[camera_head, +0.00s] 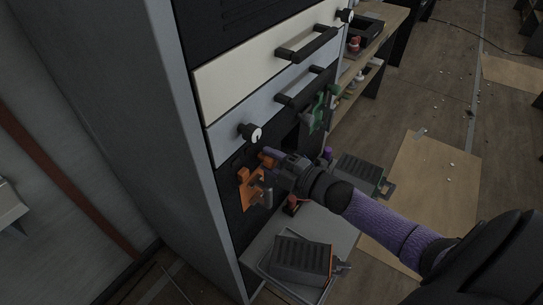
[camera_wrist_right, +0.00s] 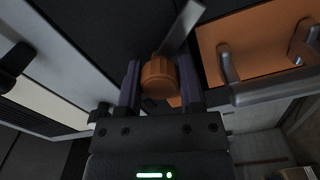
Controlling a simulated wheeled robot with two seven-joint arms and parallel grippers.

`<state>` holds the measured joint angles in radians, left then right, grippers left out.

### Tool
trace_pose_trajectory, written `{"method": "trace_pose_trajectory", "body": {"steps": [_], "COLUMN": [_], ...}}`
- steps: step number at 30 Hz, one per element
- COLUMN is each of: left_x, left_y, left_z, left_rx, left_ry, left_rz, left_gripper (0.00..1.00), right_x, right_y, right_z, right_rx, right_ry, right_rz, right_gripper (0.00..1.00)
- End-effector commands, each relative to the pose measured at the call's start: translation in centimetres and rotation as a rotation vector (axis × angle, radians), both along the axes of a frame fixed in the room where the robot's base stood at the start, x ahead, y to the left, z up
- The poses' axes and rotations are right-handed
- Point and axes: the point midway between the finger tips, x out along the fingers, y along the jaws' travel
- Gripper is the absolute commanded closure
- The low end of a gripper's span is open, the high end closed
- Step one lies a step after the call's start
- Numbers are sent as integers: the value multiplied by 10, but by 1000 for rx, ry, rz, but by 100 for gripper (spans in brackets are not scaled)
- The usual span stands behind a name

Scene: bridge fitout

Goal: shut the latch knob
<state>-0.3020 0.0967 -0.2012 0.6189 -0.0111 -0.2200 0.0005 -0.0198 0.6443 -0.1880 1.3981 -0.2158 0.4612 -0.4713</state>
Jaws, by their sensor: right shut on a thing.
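The latch knob is a ribbed orange knob (camera_wrist_right: 159,78), with a grey metal bar rising beside it in the right wrist view. In the head view the orange knob (camera_head: 267,157) shows at the front of the cabinet, partly covered by my gripper. My right gripper (camera_head: 273,158) is shut on the knob. In the right wrist view its two fingers (camera_wrist_right: 160,86) lie one on each side of the knob. An orange plate (camera_head: 251,188) with grey metal handles sits just below and left of it. My left gripper is not in view.
A pale drawer front (camera_head: 260,82) with black handles is above, and a black knob with a white face (camera_head: 251,132) sits near my gripper. A green part (camera_head: 316,110) is to the right. Dark ribbed boxes (camera_head: 301,260) stand below.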

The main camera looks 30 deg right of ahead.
Motion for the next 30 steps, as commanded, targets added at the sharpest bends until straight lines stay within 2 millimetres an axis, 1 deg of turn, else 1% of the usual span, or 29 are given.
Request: {"method": "trace_pose_trajectory", "body": {"steps": [1,6,18,24,30], "left_x": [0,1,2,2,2], "left_y": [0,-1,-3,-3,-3], "left_z": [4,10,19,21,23], "left_rx": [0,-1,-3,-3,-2], "left_ry": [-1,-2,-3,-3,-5], "left_rz": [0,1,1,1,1], "left_gripper": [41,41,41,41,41], "right_x": [0,0,0,0,-1], "right_y": [-1,0,0,0,0], "right_z": [1,1,0,-1,-1], "right_rx": [37,186,485,581,636], "right_ry": [17,79,204,244,266], "right_rz": [-3,-2,-2,-2,-1], "right_gripper": [100,100,100,100,100]}}
